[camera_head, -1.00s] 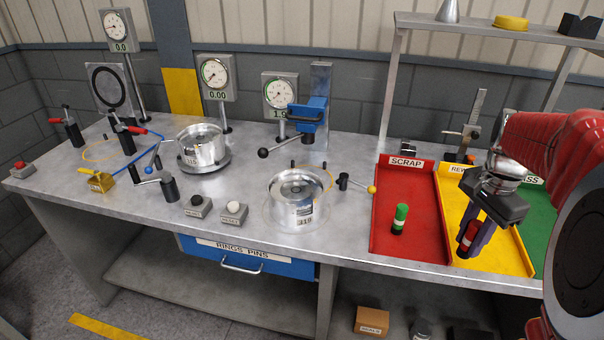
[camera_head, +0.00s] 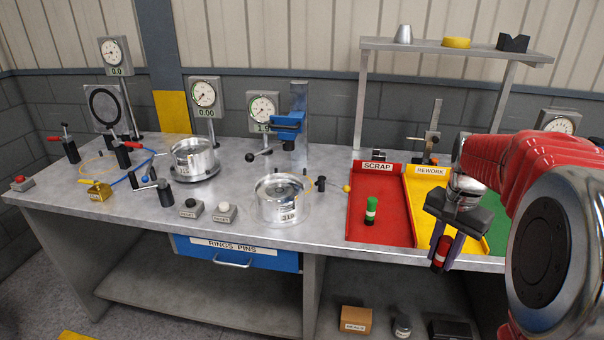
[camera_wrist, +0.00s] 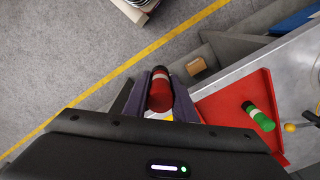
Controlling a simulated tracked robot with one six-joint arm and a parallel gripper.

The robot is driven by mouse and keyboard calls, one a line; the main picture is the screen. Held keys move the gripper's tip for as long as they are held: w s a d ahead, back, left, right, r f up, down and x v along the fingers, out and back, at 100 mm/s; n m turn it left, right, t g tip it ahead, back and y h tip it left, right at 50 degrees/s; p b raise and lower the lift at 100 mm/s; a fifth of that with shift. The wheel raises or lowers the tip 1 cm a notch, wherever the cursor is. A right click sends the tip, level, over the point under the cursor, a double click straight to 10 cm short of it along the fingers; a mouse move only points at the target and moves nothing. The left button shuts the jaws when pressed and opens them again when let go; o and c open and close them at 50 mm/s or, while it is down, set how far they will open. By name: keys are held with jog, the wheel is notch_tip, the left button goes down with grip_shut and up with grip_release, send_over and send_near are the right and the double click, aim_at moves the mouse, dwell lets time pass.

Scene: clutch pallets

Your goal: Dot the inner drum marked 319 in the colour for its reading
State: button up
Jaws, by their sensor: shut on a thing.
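The metal drum marked 319 (camera_head: 282,203) stands on the bench left of the red SCRAP area, with its label facing the front. A second metal drum (camera_head: 194,161) sits on a round base farther left. My gripper (camera_head: 440,257) is shut on a red marker with a dark end (camera_head: 441,250); the red marker also shows between the fingers in the wrist view (camera_wrist: 160,92). The gripper is in front of the yellow REWORK area, right of drum 319 and apart from it.
Dial gauges (camera_head: 263,108) stand along the back, the one nearest drum 319 partly hidden by a blue clamp (camera_head: 287,124). A small lever with a yellow ball (camera_head: 346,188) lies between drum 319 and the SCRAP area. A shelf (camera_head: 450,47) stands over the back right.

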jog(key=w+a+f+n, duration=0.4)
jog(key=a+f+n, duration=0.1)
jog(key=a, duration=0.5)
jog(key=w+a+f+n, duration=0.5)
jog(key=a+f+n, duration=0.1)
jog(key=a, duration=0.4)
jog(key=shift+w+f, duration=0.3)
jog(key=shift+f, duration=0.35)
jog(key=shift+s+a, duration=0.1)
